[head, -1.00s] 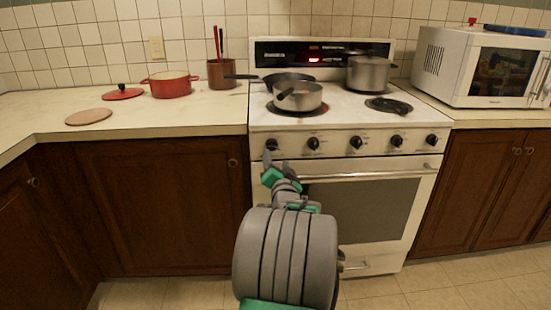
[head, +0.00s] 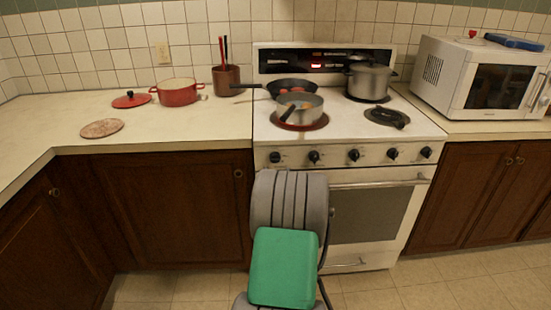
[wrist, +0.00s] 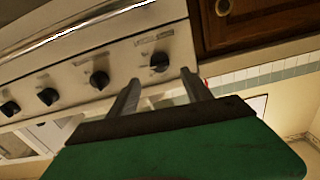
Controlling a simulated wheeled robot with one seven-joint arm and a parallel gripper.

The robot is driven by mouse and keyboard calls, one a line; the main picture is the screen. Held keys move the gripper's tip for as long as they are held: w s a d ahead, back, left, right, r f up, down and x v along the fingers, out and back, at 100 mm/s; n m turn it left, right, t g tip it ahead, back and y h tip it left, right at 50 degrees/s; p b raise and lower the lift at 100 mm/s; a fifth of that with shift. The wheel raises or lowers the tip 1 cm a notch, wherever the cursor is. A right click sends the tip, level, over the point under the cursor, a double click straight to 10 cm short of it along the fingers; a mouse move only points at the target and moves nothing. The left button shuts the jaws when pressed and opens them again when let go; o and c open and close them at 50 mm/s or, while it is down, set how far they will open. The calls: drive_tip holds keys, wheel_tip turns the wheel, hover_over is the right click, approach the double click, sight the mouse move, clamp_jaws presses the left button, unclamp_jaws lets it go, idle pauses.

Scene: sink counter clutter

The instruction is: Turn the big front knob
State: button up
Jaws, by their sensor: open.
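A row of several dark knobs runs along the white stove's front panel, and they look alike in size. The leftmost knob (head: 275,157) in the head view sits just above my arm. In the wrist view, which looks turned over, the end knob (wrist: 159,62) by the wooden cabinet lies between and just beyond the tips of my gripper (wrist: 160,79). My gripper is open and empty, its two fingers apart on either side of that knob's line. I cannot tell whether they touch it. In the head view my arm hides my gripper.
The oven handle (head: 378,184) runs below the knobs. A saucepan (head: 298,110), a dark frying pan (head: 290,87) and a steel pot (head: 369,81) stand on the stove. A red pot (head: 177,93) is on the left counter. A microwave (head: 478,77) stands at right.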

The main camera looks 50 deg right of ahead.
sight(276, 160)
drive_tip(key=shift+n, duration=0.4)
drive_tip(key=x, duration=0.8)
clamp_jaws()
